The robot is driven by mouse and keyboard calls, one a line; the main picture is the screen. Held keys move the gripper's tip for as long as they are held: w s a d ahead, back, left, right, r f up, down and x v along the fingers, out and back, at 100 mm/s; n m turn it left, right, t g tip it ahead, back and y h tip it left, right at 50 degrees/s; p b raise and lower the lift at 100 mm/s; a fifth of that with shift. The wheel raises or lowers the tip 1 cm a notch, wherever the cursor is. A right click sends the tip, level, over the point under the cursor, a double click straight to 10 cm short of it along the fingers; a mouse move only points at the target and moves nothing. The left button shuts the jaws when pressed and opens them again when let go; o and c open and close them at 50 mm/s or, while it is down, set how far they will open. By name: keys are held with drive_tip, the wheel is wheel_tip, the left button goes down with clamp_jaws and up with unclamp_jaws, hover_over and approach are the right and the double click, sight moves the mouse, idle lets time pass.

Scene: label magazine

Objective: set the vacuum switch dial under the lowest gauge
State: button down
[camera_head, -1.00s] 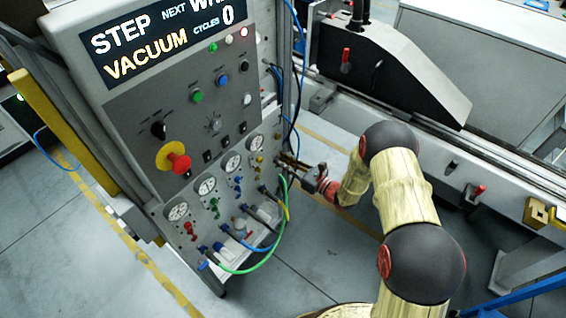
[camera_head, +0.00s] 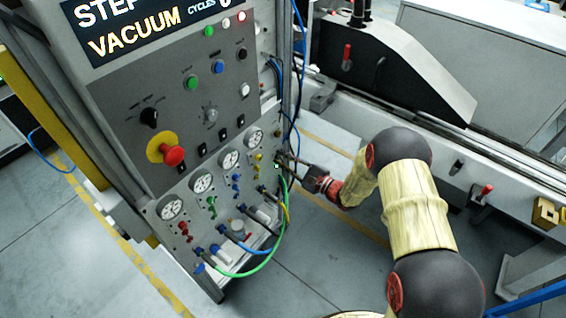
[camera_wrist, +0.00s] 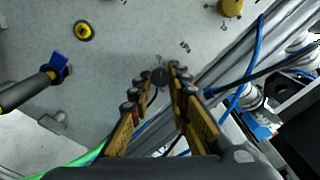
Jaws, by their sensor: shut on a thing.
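My gripper (camera_wrist: 154,74) has its yellow, black-tipped fingers on either side of a small dark round knob (camera_wrist: 160,76) on the grey panel, and is shut on it. I cannot read the knob's setting or confirm that it is the vacuum switch dial. In the head view my gripper (camera_head: 285,158) reaches the right edge of the lower panel. The lowest of the round white gauges (camera_head: 171,207) is at the panel's lower left, well apart from my gripper. The other gauges (camera_head: 201,182) climb in a slanting row to the right.
Green (camera_head: 245,272) and blue hoses hang below the panel. A red mushroom button (camera_head: 172,155) is on the upper panel. The floor in front of the console is clear.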

drive_tip(key=shift+f+n+b, duration=0.2)
drive_tip(key=shift+n+b, duration=0.35)
drive_tip(key=shift+n, duration=0.55)
drive_tip(key=c, duration=1.7)
unclamp_jaws()
drive_tip(key=shift+r, duration=0.15)
drive_tip(key=shift+o, duration=0.2)
drive_tip(key=v, duration=1.2)
